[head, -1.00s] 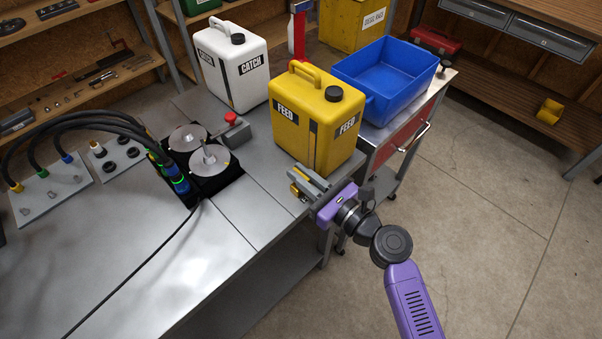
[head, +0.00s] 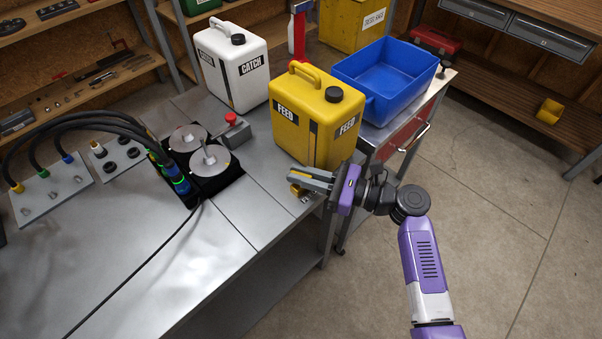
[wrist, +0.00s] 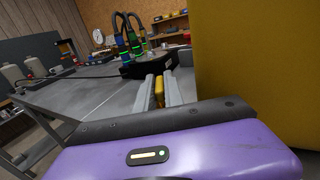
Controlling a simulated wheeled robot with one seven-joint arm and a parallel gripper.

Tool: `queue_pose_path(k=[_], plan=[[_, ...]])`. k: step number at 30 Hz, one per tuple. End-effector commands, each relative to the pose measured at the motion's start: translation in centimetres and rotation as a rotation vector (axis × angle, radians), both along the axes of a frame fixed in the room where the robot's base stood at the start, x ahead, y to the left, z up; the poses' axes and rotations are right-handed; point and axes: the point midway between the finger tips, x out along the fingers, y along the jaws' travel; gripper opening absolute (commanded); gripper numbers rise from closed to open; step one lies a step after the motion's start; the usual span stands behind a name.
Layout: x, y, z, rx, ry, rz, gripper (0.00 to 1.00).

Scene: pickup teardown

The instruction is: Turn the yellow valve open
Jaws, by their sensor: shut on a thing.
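The yellow valve handle (head: 296,189) is at the bench edge, low in front of the yellow FEED can (head: 318,117). My gripper (head: 291,178) reaches in from the right, its grey fingers pointing left and lying nearly level in the head view. The fingers partly hide the valve there. In the wrist view the yellow valve handle (wrist: 158,91) shows between the two fingers of my gripper (wrist: 159,83), which is shut on it. The can's yellow side (wrist: 250,60) fills the upper right of the wrist view.
The white CATCH can (head: 232,65) stands behind on the metal bench (head: 130,240). A blue bin (head: 386,75) sits on a cart at right. A red-button box (head: 233,130) and black hoses (head: 90,118) are to the left. Floor at right is clear.

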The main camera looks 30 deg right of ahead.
Motion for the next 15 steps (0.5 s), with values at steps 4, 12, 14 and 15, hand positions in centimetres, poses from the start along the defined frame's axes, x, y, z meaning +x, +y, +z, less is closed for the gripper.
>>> queue_pose_path(k=[4,12,14,15], plan=[[0.14,-0.12,0.11,0.001,-0.001,0.089,0.0],[0.05,-0.04,0.03,-0.001,-0.001,0.187,0.0],[0.03,-0.03,0.0,0.0,0.0,0.197,0.0],[0.01,-0.01,0.01,0.0,0.0,0.203,0.0]])
